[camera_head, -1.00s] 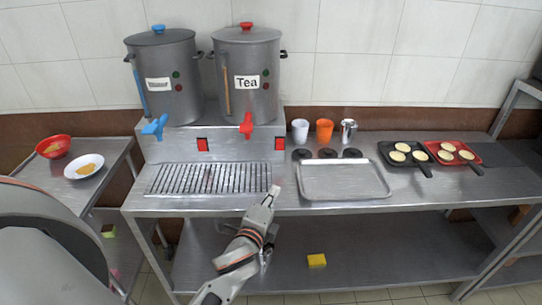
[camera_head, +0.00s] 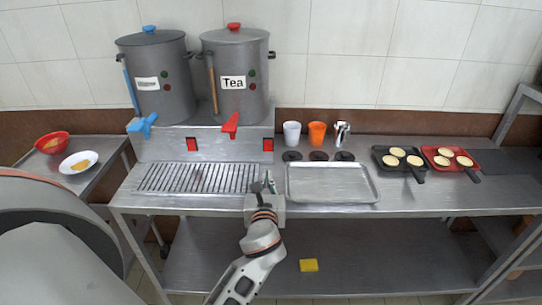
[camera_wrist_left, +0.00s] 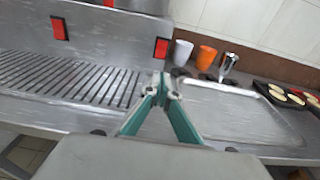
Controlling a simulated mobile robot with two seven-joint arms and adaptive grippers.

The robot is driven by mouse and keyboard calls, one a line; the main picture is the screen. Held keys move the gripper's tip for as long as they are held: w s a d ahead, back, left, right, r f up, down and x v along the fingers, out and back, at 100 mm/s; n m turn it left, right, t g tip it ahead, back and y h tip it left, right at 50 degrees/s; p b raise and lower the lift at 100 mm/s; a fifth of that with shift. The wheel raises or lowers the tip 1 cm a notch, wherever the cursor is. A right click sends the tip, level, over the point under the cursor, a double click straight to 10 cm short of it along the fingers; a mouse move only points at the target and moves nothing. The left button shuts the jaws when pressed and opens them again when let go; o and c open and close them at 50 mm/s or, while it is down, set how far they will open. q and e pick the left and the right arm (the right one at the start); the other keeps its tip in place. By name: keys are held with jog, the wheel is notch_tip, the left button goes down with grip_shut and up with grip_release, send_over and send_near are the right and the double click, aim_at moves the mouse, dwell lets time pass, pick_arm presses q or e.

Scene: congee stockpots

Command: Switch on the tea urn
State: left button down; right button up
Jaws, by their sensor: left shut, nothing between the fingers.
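My right gripper is not in view.
A drip grate (camera_head: 197,178) lies before the stand, and a metal tray (camera_head: 330,183) lies right of my gripper. A white cup (camera_head: 292,133), an orange cup (camera_head: 317,133) and a metal jug (camera_head: 342,133) stand behind the tray.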

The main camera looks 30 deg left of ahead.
aim_at(268, 150)
pick_arm(q)
jog(key=x, duration=1.4)
